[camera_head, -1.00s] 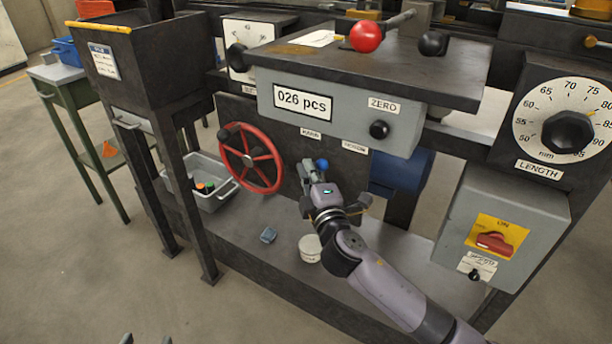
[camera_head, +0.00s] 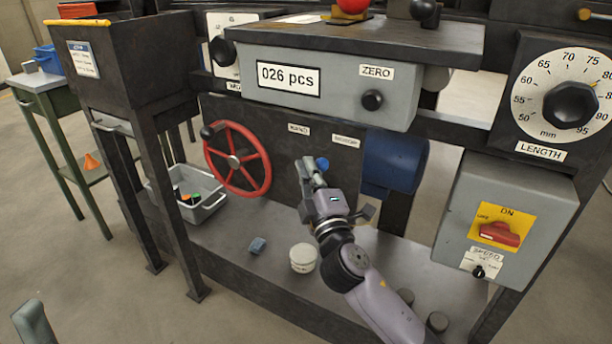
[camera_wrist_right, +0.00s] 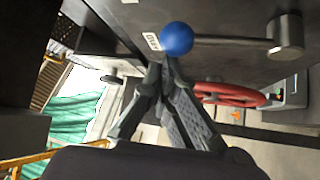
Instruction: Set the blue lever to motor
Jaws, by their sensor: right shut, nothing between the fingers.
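The left label (camera_head: 299,129) seems to read HAND; the right label (camera_head: 346,141) is too blurred to read surely. The right wrist view shows the blue knob (camera_wrist_right: 177,39) on a metal rod running right to a round pivot (camera_wrist_right: 286,36). My right gripper (camera_head: 308,167) is shut and empty, its fingertips (camera_wrist_right: 165,64) close beside the knob; I cannot tell if they touch. Part of my left gripper (camera_head: 35,322) shows at the bottom left edge.
A red handwheel (camera_head: 238,158) is left of the lever, and a blue motor (camera_head: 394,162) is right of it. The grey counter box (camera_head: 335,85) overhangs from above.

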